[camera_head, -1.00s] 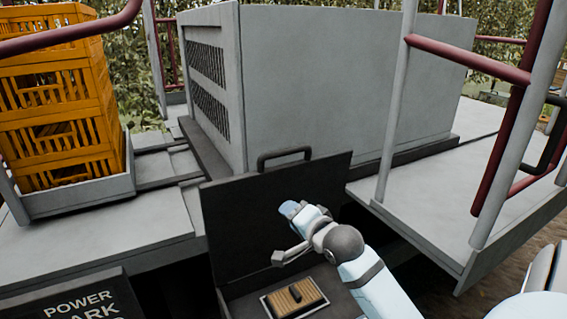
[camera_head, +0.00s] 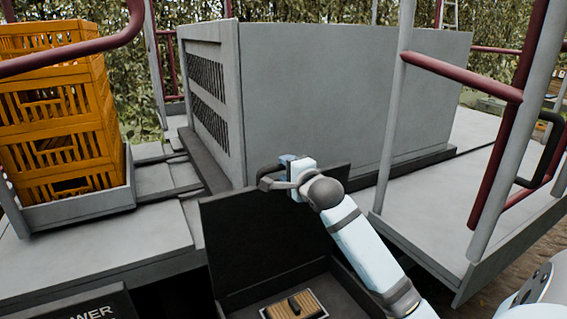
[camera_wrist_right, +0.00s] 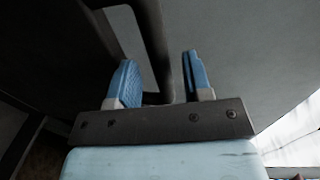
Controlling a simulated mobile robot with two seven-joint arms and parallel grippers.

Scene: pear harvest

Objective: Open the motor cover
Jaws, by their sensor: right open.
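The motor cover (camera_head: 250,235) is a dark flat panel standing raised and tilted at the back of an open dark compartment. Its black bar handle (camera_head: 268,177) is on the top edge. My right gripper (camera_head: 284,171) is open at the handle. In the right wrist view, the handle bar (camera_wrist_right: 157,45) runs between the two blue fingers of the right gripper (camera_wrist_right: 161,76), with gaps beside it. Inside the compartment is a brown ridged block with a dark lever (camera_head: 293,305). My left gripper is not in view.
A large grey housing (camera_head: 320,95) with side vents stands behind the cover. Orange crates (camera_head: 60,120) are stacked at left. Grey posts and red rails (camera_head: 460,75) stand at right beside a grey platform (camera_head: 430,215). A lettered dark panel (camera_head: 75,308) is at lower left.

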